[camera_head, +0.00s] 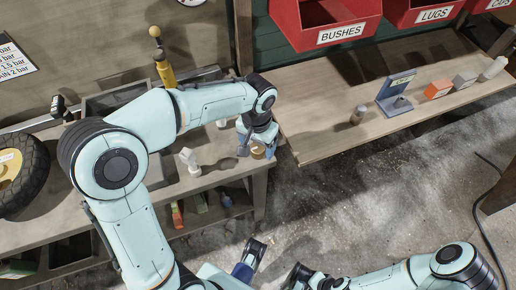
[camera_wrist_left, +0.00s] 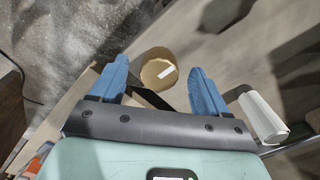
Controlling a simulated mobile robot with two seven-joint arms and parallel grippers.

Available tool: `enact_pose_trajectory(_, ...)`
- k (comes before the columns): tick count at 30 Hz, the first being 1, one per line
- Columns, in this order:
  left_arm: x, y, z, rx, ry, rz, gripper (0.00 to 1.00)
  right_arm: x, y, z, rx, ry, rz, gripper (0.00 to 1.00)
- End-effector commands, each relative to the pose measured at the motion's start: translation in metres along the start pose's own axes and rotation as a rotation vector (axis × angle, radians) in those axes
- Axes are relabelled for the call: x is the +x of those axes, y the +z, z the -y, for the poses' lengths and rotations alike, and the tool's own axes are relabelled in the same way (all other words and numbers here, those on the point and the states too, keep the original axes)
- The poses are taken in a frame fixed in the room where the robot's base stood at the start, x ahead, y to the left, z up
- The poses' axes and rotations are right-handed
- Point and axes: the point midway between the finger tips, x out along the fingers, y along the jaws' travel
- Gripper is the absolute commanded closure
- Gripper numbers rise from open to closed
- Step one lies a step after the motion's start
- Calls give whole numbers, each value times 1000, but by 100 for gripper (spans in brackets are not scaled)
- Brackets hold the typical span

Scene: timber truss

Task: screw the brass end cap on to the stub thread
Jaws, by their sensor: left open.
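The brass end cap (camera_head: 257,152) is a short, round, gold-brown piece at the right end of the workbench. In the left wrist view the brass cap (camera_wrist_left: 158,68) shows from above with a pale patch on top. My left gripper (camera_head: 252,150) is over it. In the wrist view its two blue fingers (camera_wrist_left: 157,88) stand apart on either side of the cap, with gaps visible. I cannot make out the stub thread. My right arm comes in at the bottom right; a blue-and-dark part at the bottom centre may be its gripper, but its jaws are unclear.
A white piece (camera_head: 190,161) stands on the bench left of the cap; it also shows in the wrist view (camera_wrist_left: 263,117). A yellow tool (camera_head: 165,73) stands behind. The right shelf (camera_head: 325,140) holds a blue stand (camera_head: 393,98) and small parts. Red bins hang above.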

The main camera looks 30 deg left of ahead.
Motion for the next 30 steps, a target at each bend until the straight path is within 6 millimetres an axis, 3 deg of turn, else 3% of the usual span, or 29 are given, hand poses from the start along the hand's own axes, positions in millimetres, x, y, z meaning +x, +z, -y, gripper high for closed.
enact_pose_trajectory(8, 4, 0, 0, 0, 0, 0, 24, 0, 0, 0, -1, -1, -2, 57)
enact_pose_trajectory(11, 4, 0, 0, 0, 0, 0, 50, 0, 0, 0, -1, -1, -2, 57)
enact_pose_trajectory(14, 4, 0, 0, 0, 0, 0, 83, 0, 0, 0, -1, 0, -2, 57)
enact_pose_trajectory(24, 2, 0, 0, 0, 0, -1, 83, 0, 0, 0, 0, 0, -2, 57)
enact_pose_trajectory(30, -15, 0, 0, 0, 1, -3, 83, -3, 1, 1, 0, 1, 3, 57)
